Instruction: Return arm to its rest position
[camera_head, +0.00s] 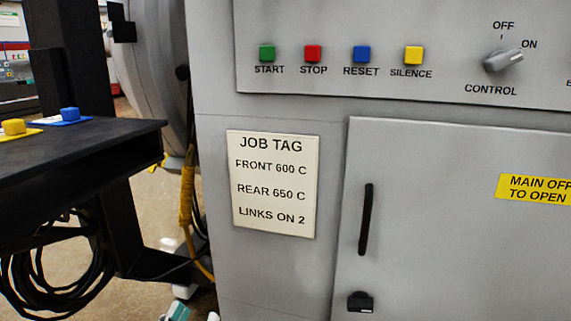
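Only a small white and teal part shows at the bottom edge, left of the cabinet. It seems to be the tip of my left gripper (180,311), mostly cut off by the frame. Its fingers cannot be made out, so I cannot tell whether it is open or shut, or whether it holds anything. My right gripper and its arm are not in view.
A grey control cabinet (265,280) fills the right, with a row of coloured buttons, a control knob (503,60), a job tag (274,184) and a door handle (366,219). A dark table (90,145) and black cables (50,285) stand at left.

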